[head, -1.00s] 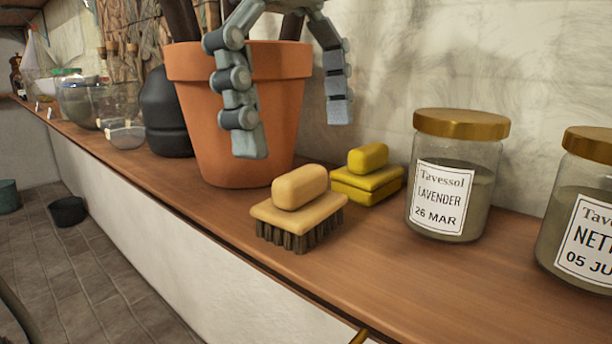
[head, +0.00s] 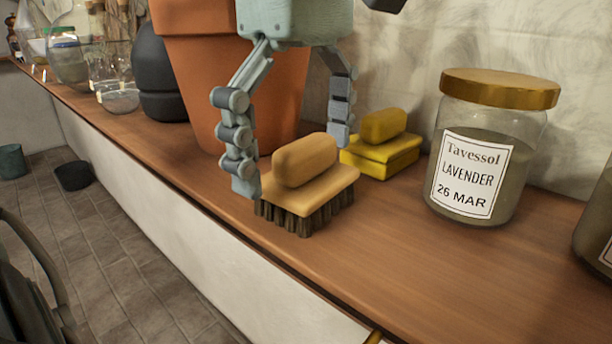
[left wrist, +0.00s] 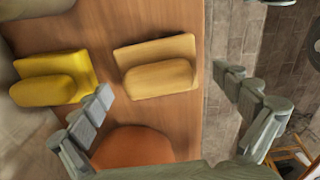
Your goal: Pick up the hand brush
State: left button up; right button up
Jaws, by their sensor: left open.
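The hand brush (head: 308,180) has a tan wooden block, a rounded grip and dark bristles. It stands bristles down on the wooden shelf, near its front edge. In the left wrist view the brush (left wrist: 158,66) lies ahead of the fingers, between their lines. My left gripper (head: 292,165) is open and empty. One finger is at the brush's left front side, and the other is behind it, near the yellow sponge-like block. I cannot tell whether the front finger touches the brush. My right gripper is not in view.
A yellow block with a rounded top (head: 382,148) sits close behind the brush. A terracotta pot (head: 190,70) stands left of it. A lavender jar (head: 478,160) stands to the right. The shelf (head: 400,255) is clear in front of the jar and drops to a tiled floor.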

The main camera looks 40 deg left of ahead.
aim_at(300, 139)
pick_arm(q)
jog(key=c, duration=1.3)
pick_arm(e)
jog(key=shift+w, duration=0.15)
pick_arm(q)
jog(key=shift+r, duration=0.55)
notch_tip(300, 139, up, 3)
jog(key=shift+f, duration=0.1)
jog(key=s+a+r, duration=0.1)
jog(key=s+r, duration=0.1)
jog(key=s, duration=0.1)
jog(key=s+a+r, duration=0.2)
jog(key=s, duration=0.2)
jog(key=s+a+r, duration=0.2)
jog(key=s+r, duration=0.1)
jog(key=shift+s+a+b, duration=0.1)
jog(key=shift+s+b, duration=0.15)
jog(key=shift+b, duration=0.1)
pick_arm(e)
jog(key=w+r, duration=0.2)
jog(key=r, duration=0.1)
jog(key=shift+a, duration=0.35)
